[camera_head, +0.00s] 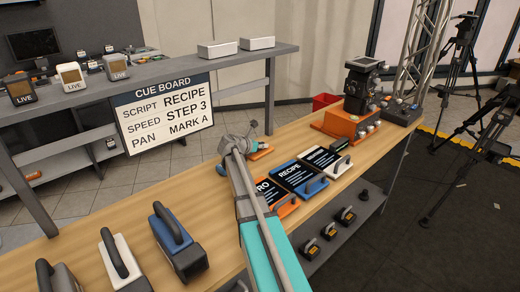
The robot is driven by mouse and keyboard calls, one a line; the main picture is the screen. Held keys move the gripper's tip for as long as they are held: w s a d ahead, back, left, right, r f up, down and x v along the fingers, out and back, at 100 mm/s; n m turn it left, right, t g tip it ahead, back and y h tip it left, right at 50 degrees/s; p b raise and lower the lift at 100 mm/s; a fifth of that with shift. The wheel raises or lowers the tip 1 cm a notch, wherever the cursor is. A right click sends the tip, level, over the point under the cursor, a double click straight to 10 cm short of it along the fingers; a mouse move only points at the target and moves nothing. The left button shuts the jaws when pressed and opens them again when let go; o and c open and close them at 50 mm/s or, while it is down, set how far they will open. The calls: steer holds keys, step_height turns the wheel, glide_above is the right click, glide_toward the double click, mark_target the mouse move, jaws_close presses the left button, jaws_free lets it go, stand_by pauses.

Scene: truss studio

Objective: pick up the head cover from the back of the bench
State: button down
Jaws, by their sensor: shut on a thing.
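My gripper (240,145) is over the back of the wooden bench, at the end of my teal and grey arm. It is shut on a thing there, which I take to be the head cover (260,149). A small orange and pale part of it, with a grey knob above, shows just right of the gripper. The rest is hidden behind the gripper and wrist. I cannot tell whether it touches the bench (325,137).
Blue, white and grey handled blocks (176,243) stand at front left. Labelled cards (294,173) with handles lie right of my arm. A camera on an orange base (345,125) stands farther right. A cue board (164,112) hangs behind the bench.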

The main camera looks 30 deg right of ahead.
mark_target(262, 142)
steer(key=shift+r, duration=0.15)
step_height(262, 142, up, 3)
steer(key=p, duration=0.3)
steer(key=s+d+r+p, duration=0.8)
steer(key=d+r+p, duration=0.1)
steer(key=d+p, duration=0.1)
steer(key=shift+s+d+r, duration=0.15)
steer(key=shift+d+r, duration=0.2)
steer(key=shift+d, duration=0.3)
